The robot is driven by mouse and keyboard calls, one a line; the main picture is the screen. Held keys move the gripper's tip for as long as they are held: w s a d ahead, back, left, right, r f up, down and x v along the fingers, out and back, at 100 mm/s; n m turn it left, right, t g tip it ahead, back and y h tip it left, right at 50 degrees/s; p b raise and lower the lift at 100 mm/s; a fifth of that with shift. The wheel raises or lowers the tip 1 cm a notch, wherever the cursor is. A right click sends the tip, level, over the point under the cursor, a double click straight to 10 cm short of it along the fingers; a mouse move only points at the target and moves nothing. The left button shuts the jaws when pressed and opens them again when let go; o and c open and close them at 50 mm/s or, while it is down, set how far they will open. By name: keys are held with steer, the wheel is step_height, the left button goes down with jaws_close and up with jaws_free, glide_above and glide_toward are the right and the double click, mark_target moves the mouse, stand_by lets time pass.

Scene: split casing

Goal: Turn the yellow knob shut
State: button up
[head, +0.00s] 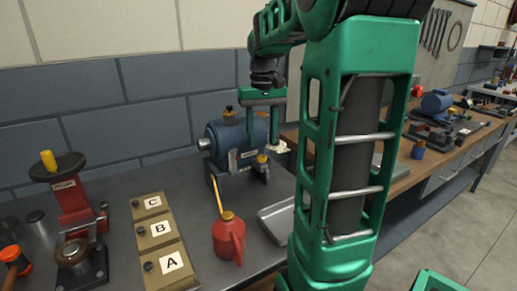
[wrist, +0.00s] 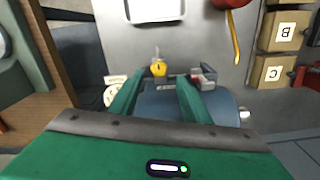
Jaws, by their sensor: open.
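A blue casing (head: 222,142) stands on the bench against the wall; it also shows under my gripper in the wrist view (wrist: 165,108). A small yellow knob (head: 262,158) sits low on its right front side. In the wrist view the yellow knob (wrist: 158,68) appears just beyond the fingertips, between their lines. My gripper (head: 261,128) is open and empty, pointing down over the casing's right end. In the wrist view its two green fingers (wrist: 158,82) are apart, with part of the casing between them.
A pale tray (head: 277,218) and a red oil can (head: 228,238) with a yellow spout stand in front. Boxes A, B and C (head: 158,230) and a red press (head: 72,200) are to the left. A pale tag (head: 281,147) is beside the knob.

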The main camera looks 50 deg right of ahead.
mark_target(261, 156)
steer(key=shift+r, duration=2.75)
steer(key=s+a+f, duration=0.6)
steer(key=s+f, duration=0.2)
steer(key=s, duration=0.1)
steer(key=s+a+f, duration=0.6)
steer(key=s+f, duration=0.2)
steer(key=s, duration=0.2)
steer(key=shift+s+f+m, duration=0.25)
steer(key=shift+f+m, duration=0.15)
steer(key=shift+w, duration=0.1)
steer(key=shift+w+f, duration=0.2)
steer(key=shift+w, duration=0.3)
